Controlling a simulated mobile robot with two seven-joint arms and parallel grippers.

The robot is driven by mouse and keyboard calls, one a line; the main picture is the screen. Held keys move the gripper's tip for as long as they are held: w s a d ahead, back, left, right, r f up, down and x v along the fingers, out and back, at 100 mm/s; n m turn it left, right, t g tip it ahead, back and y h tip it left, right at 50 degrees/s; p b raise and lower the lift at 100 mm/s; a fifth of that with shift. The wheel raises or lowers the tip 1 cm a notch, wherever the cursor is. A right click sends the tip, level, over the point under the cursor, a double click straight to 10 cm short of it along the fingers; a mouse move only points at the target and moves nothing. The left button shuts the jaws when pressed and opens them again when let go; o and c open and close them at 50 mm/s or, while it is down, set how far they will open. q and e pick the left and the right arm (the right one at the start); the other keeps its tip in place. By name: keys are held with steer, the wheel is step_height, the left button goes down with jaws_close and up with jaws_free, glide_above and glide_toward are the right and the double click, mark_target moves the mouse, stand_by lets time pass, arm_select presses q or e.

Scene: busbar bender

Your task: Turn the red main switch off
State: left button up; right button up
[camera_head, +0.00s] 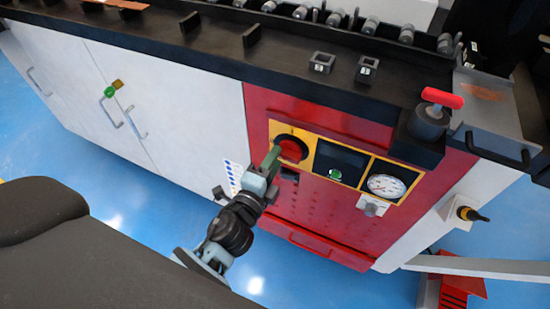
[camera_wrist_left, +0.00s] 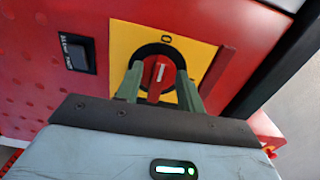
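The red main switch (camera_head: 291,149) is a round knob on a yellow plate (camera_wrist_left: 205,58) set in the red panel. In the left wrist view its red handle (camera_wrist_left: 158,79) stands nearly upright, with a white mark on it and a small dark symbol on the plate above. My left gripper (camera_head: 272,156) is at the switch. In the left wrist view its two green fingers (camera_wrist_left: 160,80) stand on either side of the handle, apart, with narrow gaps showing. The fingers hide the lower sides of the knob. My right gripper is not in view.
To the right of the switch are a dark display with a green button (camera_head: 335,174) and a round gauge (camera_head: 386,186). A black worktop edge (camera_head: 330,105) overhangs the panel. A red-handled lever (camera_head: 442,98) stands at the right corner. A small black rocker switch (camera_wrist_left: 77,53) is nearby.

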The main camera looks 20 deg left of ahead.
arm_select(q)
steer(key=s, duration=0.6)
steer(key=shift+s+a+b, duration=0.15)
steer(key=shift+s+b, duration=0.25)
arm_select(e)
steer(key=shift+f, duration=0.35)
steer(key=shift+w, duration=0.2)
